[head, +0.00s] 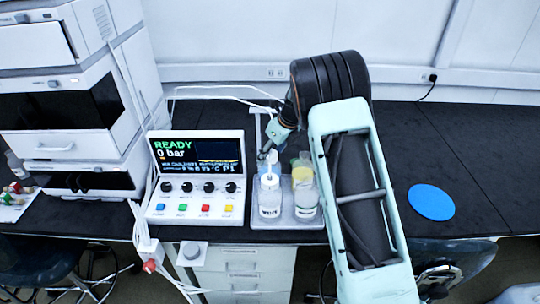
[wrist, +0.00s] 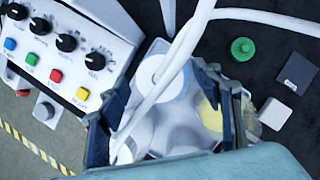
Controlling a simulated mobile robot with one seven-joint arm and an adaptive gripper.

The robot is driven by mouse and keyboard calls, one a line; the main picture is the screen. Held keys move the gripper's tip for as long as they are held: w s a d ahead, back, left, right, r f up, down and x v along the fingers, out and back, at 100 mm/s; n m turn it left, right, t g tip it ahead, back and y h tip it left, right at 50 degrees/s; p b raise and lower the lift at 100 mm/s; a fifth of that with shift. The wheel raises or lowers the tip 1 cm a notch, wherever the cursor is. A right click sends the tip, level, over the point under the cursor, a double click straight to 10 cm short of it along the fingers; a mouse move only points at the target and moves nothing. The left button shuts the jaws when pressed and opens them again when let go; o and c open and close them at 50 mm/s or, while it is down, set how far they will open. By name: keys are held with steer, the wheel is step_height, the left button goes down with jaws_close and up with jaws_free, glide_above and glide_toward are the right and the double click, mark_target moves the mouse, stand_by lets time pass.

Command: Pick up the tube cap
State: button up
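A green round cap-like piece (wrist: 242,49) lies on the dark bench in the wrist view, beyond my right finger; it could be the tube cap, but I cannot tell for sure. I do not make it out in the head view. My gripper (head: 268,153) points down above the bottles at the tray. In the wrist view my gripper (wrist: 165,88) is open, its blue-grey fingers wide apart. Below and between them are a white-capped bottle (head: 270,198) and part of the grey tray (head: 271,222). White tubing (wrist: 168,78) crosses the gap and hides part of the bottles.
A yellow-topped bottle (head: 304,190) stands in the tray. A control box (head: 196,176) with knobs and buttons is left of it. A dark square (wrist: 297,74) and small white block (wrist: 274,113) lie near the green piece. A blue disc (head: 431,202) lies on clear bench at right.

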steer(key=c, duration=1.2)
steer(key=shift+o, duration=0.2)
steer(key=shift+r, duration=0.1)
